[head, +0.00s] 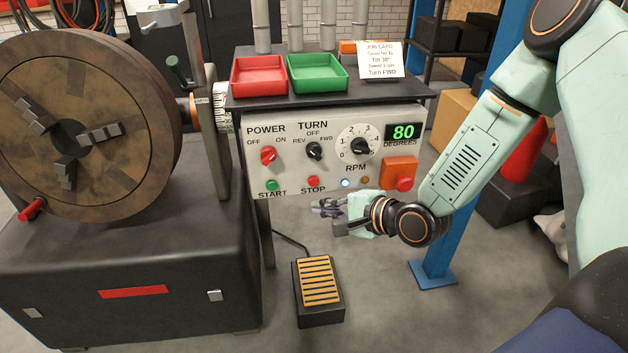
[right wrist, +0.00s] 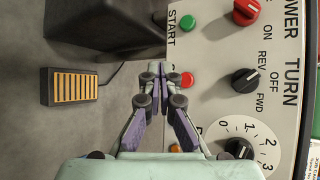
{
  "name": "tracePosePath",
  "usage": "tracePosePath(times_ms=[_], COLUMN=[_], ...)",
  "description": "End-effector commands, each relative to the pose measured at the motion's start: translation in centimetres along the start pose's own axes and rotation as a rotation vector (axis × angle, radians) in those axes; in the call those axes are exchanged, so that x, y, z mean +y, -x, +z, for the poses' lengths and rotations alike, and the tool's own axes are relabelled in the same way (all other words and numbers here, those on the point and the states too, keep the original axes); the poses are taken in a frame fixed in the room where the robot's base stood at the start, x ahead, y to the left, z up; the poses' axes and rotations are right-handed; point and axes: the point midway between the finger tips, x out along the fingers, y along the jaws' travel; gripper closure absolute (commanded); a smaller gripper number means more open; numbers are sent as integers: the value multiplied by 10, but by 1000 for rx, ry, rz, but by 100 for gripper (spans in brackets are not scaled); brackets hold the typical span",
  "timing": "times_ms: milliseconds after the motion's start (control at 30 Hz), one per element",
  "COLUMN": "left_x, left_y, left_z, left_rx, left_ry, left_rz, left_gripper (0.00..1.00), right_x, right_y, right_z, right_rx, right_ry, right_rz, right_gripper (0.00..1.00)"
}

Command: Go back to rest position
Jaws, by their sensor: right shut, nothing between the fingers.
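My right gripper (head: 326,208) is in front of the lower edge of the control panel (head: 290,150), below the red STOP button (head: 313,181). Its fingers are shut and empty. In the right wrist view the gripper (right wrist: 165,85) points past the panel's lower edge, with the red STOP button (right wrist: 187,80) just right of the fingertips. I cannot tell whether it touches the panel. My right arm (head: 470,150) comes in from the right. My left gripper is not in view.
A large round chuck (head: 120,90) on a dark base stands at the left. A foot pedal (head: 320,290) lies on the floor below the panel. A red tray (head: 260,76) and a green tray (head: 318,73) sit on the shelf above. A blue post (head: 447,235) stands right of the panel.

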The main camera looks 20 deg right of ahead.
Motion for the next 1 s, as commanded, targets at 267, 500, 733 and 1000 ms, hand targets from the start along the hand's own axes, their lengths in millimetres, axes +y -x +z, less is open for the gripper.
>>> tracePosePath(times_ms=[267, 500, 733, 1000], left_x=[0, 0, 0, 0], left_y=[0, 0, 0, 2], left_z=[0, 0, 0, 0], left_rx=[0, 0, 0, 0], left_ry=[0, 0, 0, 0], left_rz=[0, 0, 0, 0], left_gripper=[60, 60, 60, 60], right_x=[0, 1, 20, 108], right_y=[0, 0, 5, 30], right_z=[0, 0, -8, 6], right_rx=[0, 0, 57, 18], right_ry=[0, 57, 381, 817], right_rz=[0, 2, 86, 410], right_gripper=[100, 100, 100, 100])
